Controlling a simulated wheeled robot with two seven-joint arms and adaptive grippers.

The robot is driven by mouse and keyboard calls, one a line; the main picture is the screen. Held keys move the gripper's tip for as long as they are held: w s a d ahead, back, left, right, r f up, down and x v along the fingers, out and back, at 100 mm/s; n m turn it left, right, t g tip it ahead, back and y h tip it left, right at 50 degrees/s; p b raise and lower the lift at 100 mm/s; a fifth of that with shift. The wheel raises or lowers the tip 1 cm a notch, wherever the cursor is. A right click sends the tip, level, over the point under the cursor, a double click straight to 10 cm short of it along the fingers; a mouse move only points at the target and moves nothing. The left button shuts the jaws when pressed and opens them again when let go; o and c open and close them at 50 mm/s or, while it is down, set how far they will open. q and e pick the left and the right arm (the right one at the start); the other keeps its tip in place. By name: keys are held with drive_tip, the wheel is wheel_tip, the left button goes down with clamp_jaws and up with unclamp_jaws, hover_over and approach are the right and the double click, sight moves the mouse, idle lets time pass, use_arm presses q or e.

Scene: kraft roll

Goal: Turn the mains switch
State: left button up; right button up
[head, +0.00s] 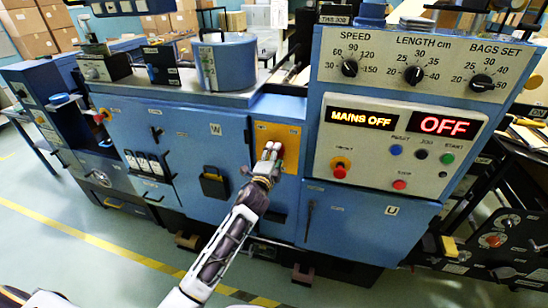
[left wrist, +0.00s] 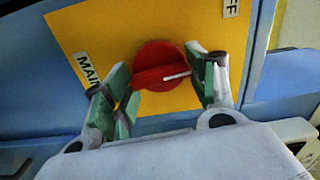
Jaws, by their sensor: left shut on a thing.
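The mains switch is a red rotary knob with a white pointer line (left wrist: 158,62) on a yellow plate (left wrist: 100,30). In the left wrist view, the plate carries a "MAIN" label at left and an "FF" label end at upper right. The plate also shows in the head view (head: 290,135), on the blue machine. My left gripper (left wrist: 163,84) has its green-padded fingers on both sides of the red knob and is shut on it. In the head view my left gripper (head: 270,152) covers most of the knob. The display (head: 362,119) reads "MAINS OFF". My right gripper is not in view.
Right of the plate is a control panel (head: 390,85) with dials, buttons and a red stop knob on yellow (head: 340,167). A second display (head: 442,125) reads "OFF". A black padlock-like handle (head: 213,184) hangs on the blue door to the left. The floor in front is clear.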

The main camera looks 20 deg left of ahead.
use_arm(q)
drive_tip(key=n+p, duration=0.1)
drive_tip(key=n, duration=0.6)
drive_tip(key=shift+n, duration=0.4)
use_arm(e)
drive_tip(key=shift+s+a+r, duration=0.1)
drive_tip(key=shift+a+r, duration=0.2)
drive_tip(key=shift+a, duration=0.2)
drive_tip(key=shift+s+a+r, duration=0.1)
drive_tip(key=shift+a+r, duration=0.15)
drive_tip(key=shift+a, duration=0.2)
use_arm(q)
drive_tip(key=shift+f, duration=0.1)
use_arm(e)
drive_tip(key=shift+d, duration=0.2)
use_arm(q)
drive_tip(key=o, duration=1)
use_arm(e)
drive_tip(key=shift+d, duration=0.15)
use_arm(q)
drive_tip(key=shift+s, duration=0.15)
